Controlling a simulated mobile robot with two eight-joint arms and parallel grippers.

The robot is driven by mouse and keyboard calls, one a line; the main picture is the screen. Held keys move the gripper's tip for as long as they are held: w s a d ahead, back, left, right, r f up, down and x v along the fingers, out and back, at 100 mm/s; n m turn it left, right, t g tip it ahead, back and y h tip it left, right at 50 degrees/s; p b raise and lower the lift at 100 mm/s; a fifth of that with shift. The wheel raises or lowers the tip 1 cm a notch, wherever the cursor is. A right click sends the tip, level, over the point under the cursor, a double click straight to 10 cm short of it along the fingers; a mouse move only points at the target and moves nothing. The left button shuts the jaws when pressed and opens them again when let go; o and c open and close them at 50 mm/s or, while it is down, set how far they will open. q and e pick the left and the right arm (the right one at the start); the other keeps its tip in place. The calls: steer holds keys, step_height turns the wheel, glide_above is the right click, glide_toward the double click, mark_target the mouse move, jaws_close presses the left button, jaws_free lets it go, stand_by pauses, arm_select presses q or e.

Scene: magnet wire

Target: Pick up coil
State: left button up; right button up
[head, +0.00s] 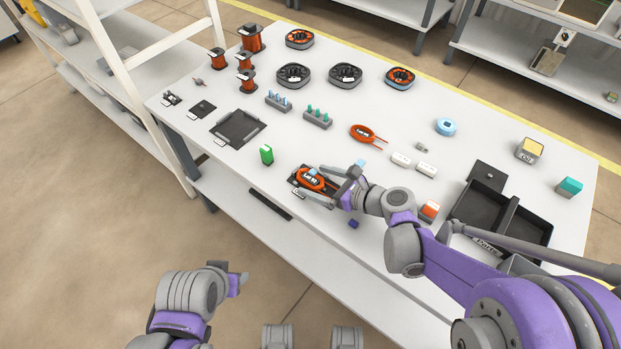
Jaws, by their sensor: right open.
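An orange coil (308,176) with a white label lies on a small black plate (297,186) near the front edge of the table. A second labelled orange coil (362,132) with two wire leads lies farther back on the table. My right gripper (311,181) is open, with its fingers on either side of the front coil. I cannot tell whether the fingers touch it. Part of the coil and plate is hidden by the fingers. My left gripper (238,284) is low in front of the table, away from the coils, and its jaws are not clear.
Wire spools (252,38) and round stators (293,75) stand at the back left. Peg blocks (318,118), a black tray (238,128) and a black divided bin (480,205) are also on the table (210,172).

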jaws_close()
stand_by(0.5)
